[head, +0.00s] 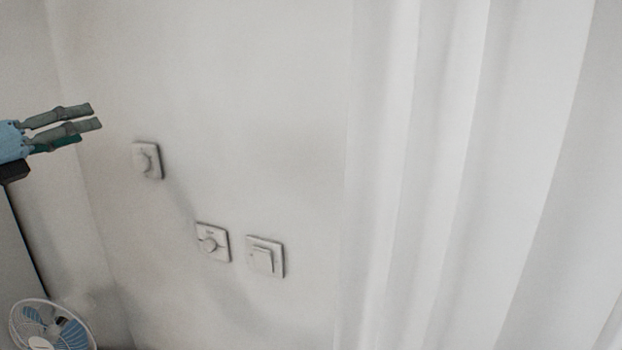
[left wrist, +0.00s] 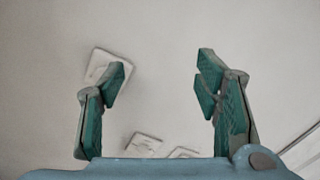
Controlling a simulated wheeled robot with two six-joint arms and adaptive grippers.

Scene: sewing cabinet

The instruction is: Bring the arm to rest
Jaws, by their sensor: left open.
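My left gripper (head: 97,115) comes in from the left edge in the head view, raised in front of the pale wall and pointing right. Its fingers are apart with nothing between them. My right gripper is in neither view.
A round-knob wall plate (head: 147,160) is on the wall to the right of and below the gripper. A second knob plate (head: 213,242) and a rocker switch (head: 265,257) are lower. A white curtain (head: 450,180) hangs at right. A fan (head: 50,328) stands at lower left.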

